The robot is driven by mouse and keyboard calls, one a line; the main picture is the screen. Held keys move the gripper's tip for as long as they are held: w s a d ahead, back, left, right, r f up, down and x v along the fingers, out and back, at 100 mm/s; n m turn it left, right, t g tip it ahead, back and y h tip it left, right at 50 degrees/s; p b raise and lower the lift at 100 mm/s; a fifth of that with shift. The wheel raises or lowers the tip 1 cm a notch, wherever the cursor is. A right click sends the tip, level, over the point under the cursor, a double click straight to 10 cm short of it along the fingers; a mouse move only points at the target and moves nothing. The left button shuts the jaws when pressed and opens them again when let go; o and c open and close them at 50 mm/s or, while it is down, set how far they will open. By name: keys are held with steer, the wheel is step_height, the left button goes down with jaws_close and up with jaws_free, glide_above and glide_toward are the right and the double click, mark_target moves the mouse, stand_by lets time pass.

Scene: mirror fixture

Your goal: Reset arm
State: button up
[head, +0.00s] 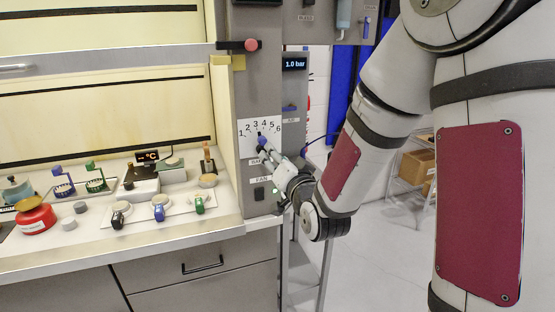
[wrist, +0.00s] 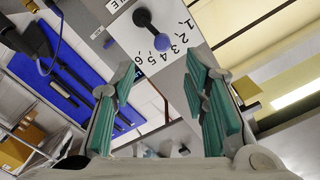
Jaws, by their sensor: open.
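My arm reaches in from the right in the head view. My gripper (head: 272,158) is at its end, in front of the grey fume hood post. In the wrist view my gripper (wrist: 160,85) is open, its two green-padded fingers wide apart with nothing between them. A black lever with a blue ball end (wrist: 162,43) sits on a white dial plate numbered 1 to 6, beyond the fingertips. The dial plate (head: 247,128) also shows in the head view, close to my gripper, which partly hides it. I cannot tell whether the fingers touch the lever.
The fume hood bench (head: 150,238) on the left holds a red scale (head: 37,220), a hot plate (head: 139,190) and several small items. A raised sash with a red knob (head: 251,45) is above. Shelving with boxes (head: 415,164) stands behind my arm. Open floor lies at lower right.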

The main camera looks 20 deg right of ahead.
stand_by(0.3)
steer(key=s+a+r+n+g, duration=0.1)
steer(key=s+n+g, duration=0.2)
steer(key=s, duration=1.3)
steer(key=s+a+r+n+g, duration=0.1)
steer(key=s+n+g, duration=0.3)
steer(key=s+g, duration=0.5)
steer(key=s+r, duration=0.1)
steer(key=s, duration=0.6)
steer(key=shift+s+a, duration=0.2)
steer(key=shift+a, duration=0.1)
stand_by(1.9)
